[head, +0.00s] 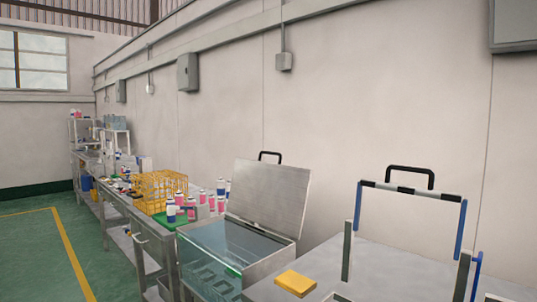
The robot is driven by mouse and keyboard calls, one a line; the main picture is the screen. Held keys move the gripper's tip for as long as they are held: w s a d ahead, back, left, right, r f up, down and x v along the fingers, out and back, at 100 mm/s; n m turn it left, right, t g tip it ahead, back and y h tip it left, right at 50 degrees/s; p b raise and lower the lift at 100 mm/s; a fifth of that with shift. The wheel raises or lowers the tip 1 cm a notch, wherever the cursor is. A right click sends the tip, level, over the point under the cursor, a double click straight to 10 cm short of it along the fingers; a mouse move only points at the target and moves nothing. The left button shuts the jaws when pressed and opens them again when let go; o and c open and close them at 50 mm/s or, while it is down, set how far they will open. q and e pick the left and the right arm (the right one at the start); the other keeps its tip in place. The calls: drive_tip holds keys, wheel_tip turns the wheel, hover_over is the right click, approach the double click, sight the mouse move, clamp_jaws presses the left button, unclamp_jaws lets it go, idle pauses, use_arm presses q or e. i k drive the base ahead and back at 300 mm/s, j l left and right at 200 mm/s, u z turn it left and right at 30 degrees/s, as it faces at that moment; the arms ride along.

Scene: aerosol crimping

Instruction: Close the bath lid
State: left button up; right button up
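The bath (282,258) is a metal tank with clear bluish liquid, in the lower middle of the head view. Slotted shapes show under the liquid. Its lid (268,195) is a flat grey metal panel, standing open and tilted up along one side of the tank. A black handle (270,154) shows at the lid's top edge. The tank's lower part is cut off by the picture's bottom edge. Neither of my grippers is in view.
A yellow wire crate (158,188) and several white, pink and blue cans (191,209) stand beyond the bath. A yellow block (295,283) lies on the grey table (385,262) at right. A frame with blue posts (460,230) and a black handle stands there.

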sight(274, 197)
drive_tip(key=i+j, duration=0.15)
drive_tip(key=j, duration=0.2)
drive_tip(key=i+j, duration=0.1)
drive_tip(key=j, duration=0.25)
drive_tip(key=i+j, duration=0.15)
drive_tip(key=j, duration=0.2)
drive_tip(key=i+j+u, duration=0.1)
drive_tip(key=j, duration=0.3)
drive_tip(key=i+j, duration=0.15)
drive_tip(key=j, duration=0.2)
drive_tip(key=i+j, duration=0.15)
drive_tip(key=j, duration=0.2)
